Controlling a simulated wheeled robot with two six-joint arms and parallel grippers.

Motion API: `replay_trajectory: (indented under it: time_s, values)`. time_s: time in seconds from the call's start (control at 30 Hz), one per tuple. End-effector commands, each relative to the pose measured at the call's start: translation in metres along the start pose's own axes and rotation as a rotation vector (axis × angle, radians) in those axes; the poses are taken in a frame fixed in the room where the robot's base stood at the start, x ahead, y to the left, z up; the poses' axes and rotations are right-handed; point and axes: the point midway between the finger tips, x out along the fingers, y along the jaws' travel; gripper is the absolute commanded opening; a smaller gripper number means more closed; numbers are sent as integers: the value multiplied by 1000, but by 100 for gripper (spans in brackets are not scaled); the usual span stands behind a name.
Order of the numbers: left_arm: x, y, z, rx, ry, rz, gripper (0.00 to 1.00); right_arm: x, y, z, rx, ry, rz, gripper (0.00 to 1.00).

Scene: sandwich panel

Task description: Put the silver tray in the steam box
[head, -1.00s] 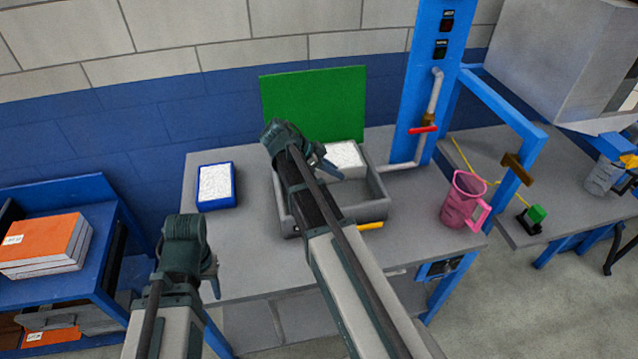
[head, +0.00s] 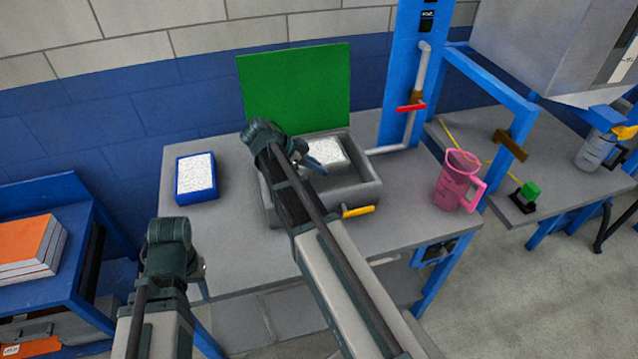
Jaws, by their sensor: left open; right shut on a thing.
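The steam box (head: 368,196) is a grey open-topped box on the table, with its green lid (head: 293,98) standing up behind it. The silver tray (head: 325,151), with white speckled contents, is at the back right inside the box opening. My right gripper (head: 314,164) reaches over the box and is shut on the tray's near left side. My arm hides much of the box's inside, so I cannot tell whether the tray rests on its floor. My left gripper (head: 202,268) is open and empty at the table's front left edge.
A blue tray (head: 196,178) with white contents lies left of the box. A yellow handle (head: 358,211) is on the box's front. A pink jug (head: 457,182) stands to the right, near a pipe with a red valve handle (head: 411,108). The table's front left is clear.

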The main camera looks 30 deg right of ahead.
Motion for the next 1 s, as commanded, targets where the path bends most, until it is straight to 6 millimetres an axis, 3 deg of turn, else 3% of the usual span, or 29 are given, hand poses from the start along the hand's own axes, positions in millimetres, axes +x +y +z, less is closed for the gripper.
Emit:
replay_trajectory:
  time_s: [0.17, 0.47, 1.0]
  values:
    - [4, 0, 0, 0, 0, 0, 48, 3, 0, 3, 1, 1, 0, 0]
    - [38, 4, -2, 0, 0, 0, 48, 27, 0, 27, 1, 1, 0, 0]
    - [44, 4, -2, 0, 0, 0, 48, 31, 0, 31, 1, 1, 0, 0]
